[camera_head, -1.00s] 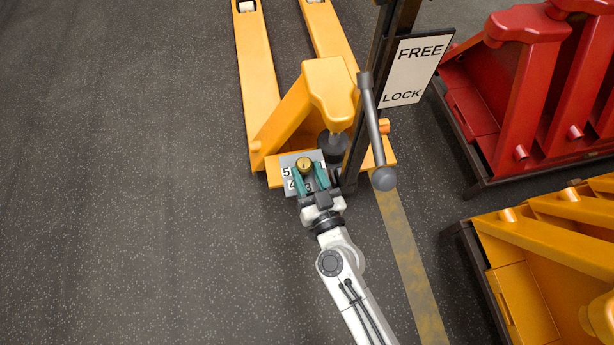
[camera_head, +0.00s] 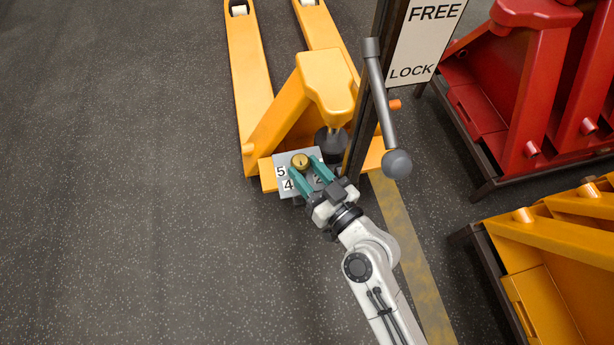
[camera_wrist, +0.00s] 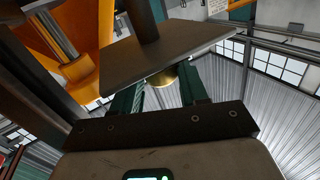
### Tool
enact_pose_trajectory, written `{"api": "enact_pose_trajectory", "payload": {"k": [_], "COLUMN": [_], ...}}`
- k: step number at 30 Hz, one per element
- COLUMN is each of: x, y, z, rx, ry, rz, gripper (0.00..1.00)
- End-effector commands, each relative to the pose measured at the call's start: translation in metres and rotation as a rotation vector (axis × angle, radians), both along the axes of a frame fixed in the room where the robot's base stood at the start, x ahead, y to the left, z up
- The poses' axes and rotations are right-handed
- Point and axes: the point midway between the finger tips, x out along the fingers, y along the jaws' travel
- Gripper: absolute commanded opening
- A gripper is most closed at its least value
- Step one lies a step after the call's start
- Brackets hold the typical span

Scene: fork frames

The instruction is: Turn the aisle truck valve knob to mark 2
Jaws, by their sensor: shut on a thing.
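The yellow aisle truck (camera_head: 249,65) stands on the floor with its forks pointing away. A grey dial plate (camera_head: 283,159) at its near end carries black numbers on white labels; 5 and 4 read clearly at its left, and part of another shows beside my right finger. The brass valve knob (camera_head: 300,161) sits on the plate, with a small dark mark on top. My gripper (camera_head: 304,168) has green fingers shut on the knob from the near side. In the wrist view, the knob (camera_wrist: 163,77) shows below the plate (camera_wrist: 180,50), partly hidden between the fingers.
A grey lever with a ball end (camera_head: 396,164) stands right of the dial, close to my wrist. A FREE/LOCK sign (camera_head: 419,45) is on the dark post. Red (camera_head: 530,90) and yellow (camera_head: 540,270) equipment stands at right. The left floor is clear.

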Motion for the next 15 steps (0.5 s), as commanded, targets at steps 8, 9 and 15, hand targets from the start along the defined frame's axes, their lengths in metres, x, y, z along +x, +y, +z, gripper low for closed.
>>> {"api": "enact_pose_trajectory", "payload": {"k": [8, 9, 15], "x": [0.0026, 0.0028, 0.0040], "y": [-0.0017, -0.0022, -0.0028], "z": [-0.0015, -0.0013, 0.0003], "rx": [0.002, 0.003, 0.003], "ry": [-0.001, 0.000, 0.000], "rz": [0.096, 0.110, 0.179], "gripper": [0.13, 0.13, 0.13]}}
